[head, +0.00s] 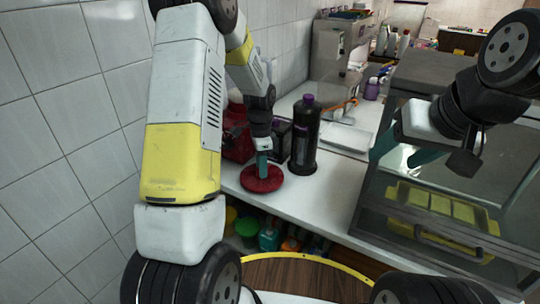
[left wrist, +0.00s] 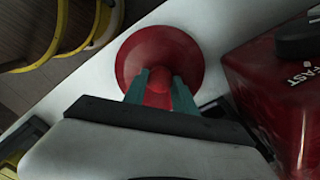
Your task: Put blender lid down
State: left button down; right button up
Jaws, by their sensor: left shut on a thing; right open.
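The blender lid (head: 261,181) is a round, dark red disc at the white counter's front edge, left of the black bottle. It also shows in the left wrist view (left wrist: 185,52), with a knob in its middle. My left gripper (head: 262,165) points down and its teal fingers are shut on the knob. The lid is on or just above the counter; I cannot tell if it touches. My right gripper (head: 405,155) is open and empty at the right, in front of the glass case.
A red blender base (left wrist: 285,90) stands beside the lid, near the wall. A black bottle with a purple cap (head: 304,135) stands right of the lid. A white tray (head: 346,137) lies further back. Shelves with colored containers (head: 268,238) are below the counter (head: 315,190).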

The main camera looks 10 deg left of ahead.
pick_arm(q)
jog(key=c, duration=1)
grip_release()
jog(key=shift+f, duration=0.1)
jog(key=s+r+n+t, duration=0.1)
jog(key=s+r+n, duration=0.15)
jog(key=r, duration=0.75)
jog(key=s+r+n+t, duration=0.1)
jog(key=s+r, duration=0.3)
jog(key=r, duration=0.6)
jog(key=s+r+n+t, duration=0.1)
jog(key=s+r+n, duration=0.1)
jog(key=s, duration=0.4)
jog(key=s+d+r+n+t+h, duration=0.1)
jog(key=s+r+n, duration=0.1)
jog(key=s+n, duration=0.2)
jog(key=s+d+r+n+t+h, duration=0.1)
jog(key=s+r+n+t, duration=0.1)
jog(key=s, duration=0.5)
jog(key=shift+s+d+n, duration=0.1)
jog(key=shift+s+n, duration=0.3)
jog(key=shift+n, duration=0.05)
